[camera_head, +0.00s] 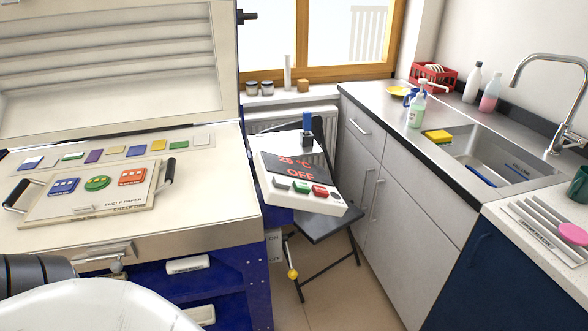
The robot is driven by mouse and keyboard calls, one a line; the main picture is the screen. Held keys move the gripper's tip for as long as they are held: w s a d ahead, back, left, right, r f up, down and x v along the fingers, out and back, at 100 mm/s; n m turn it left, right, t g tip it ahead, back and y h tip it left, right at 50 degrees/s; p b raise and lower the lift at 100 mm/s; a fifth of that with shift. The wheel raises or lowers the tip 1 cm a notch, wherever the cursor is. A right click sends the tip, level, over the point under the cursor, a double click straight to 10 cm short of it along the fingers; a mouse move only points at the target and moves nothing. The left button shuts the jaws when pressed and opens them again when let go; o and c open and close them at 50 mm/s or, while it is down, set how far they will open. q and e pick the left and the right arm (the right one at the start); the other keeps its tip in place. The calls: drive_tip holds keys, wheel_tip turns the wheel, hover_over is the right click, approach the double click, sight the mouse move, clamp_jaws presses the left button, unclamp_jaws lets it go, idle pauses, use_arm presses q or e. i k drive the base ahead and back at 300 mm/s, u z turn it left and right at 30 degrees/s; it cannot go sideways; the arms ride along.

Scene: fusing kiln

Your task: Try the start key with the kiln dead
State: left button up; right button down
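The kiln (120,225) stands at the left with its pale lid (110,60) raised. A white control box (262,178) is beside it at the right, over a dark folding stand. Its lit black display (293,163) reads 25 °C and OFF in red. Below it is a row of keys, among them a green key (301,187) and a red key (320,191); their labels are too small to read. A blue upright part (307,122) stands at the box's back. Neither gripper is in view; only parts of my own body show at the lower left.
A shelf board (118,195) with several coloured pieces and two dark handles lies on the kiln top. A black folding stand (328,224) and a yellow-ended piece (292,273) are below the box. A sink counter (405,135) runs along the right. Floor shows between.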

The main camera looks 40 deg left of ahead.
sight(303, 186)
drive_tip(key=u, duration=0.95)
drive_tip(key=i, duration=0.9)
drive_tip(key=u, duration=1)
